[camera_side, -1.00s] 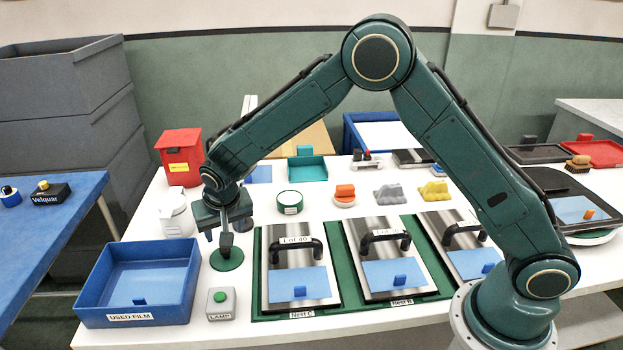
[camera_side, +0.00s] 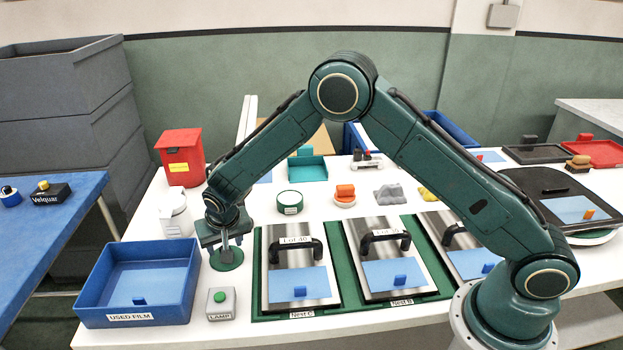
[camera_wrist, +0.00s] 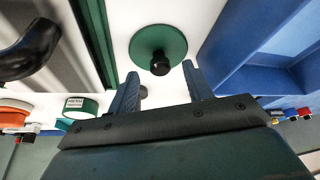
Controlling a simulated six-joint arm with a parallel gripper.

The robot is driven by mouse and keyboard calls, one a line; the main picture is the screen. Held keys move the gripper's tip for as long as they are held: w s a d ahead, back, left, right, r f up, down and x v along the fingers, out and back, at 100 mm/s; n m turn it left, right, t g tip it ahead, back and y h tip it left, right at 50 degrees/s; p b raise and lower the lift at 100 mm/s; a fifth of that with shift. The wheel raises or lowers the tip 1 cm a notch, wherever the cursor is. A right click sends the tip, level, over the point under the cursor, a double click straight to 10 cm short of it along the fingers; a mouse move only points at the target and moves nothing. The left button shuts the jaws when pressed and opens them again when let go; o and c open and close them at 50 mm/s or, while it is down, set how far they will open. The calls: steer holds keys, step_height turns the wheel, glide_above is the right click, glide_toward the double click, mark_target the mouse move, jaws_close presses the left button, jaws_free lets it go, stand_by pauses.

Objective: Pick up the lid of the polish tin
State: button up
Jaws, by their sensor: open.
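A flat green disc with a black knob, which looks like the lid (camera_side: 228,262) of the polish tin, lies on the white table between the blue bin and the green mat. The lid also shows in the wrist view (camera_wrist: 145,46). An open round tin (camera_side: 290,203) with a green band, a label and a pale top stands behind it; it shows at the left in the wrist view (camera_wrist: 76,112). My gripper (camera_side: 223,244) is low over the lid, pointing down. In the wrist view my gripper's two blue fingers (camera_wrist: 161,80) are apart and empty, with the knob just beyond their tips.
The blue USED FILM bin (camera_side: 135,319) stands close on the left. A grey LAMP box (camera_side: 221,309) with a green button is in front. The green mat (camera_side: 262,308) with metal, black-handled plates is on the right. A white container (camera_side: 176,222) stands behind left.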

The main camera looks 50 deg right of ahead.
steer(key=shift+x, duration=1.3)
steer(key=shift+c, duration=0.2)
steer(key=c, duration=1)
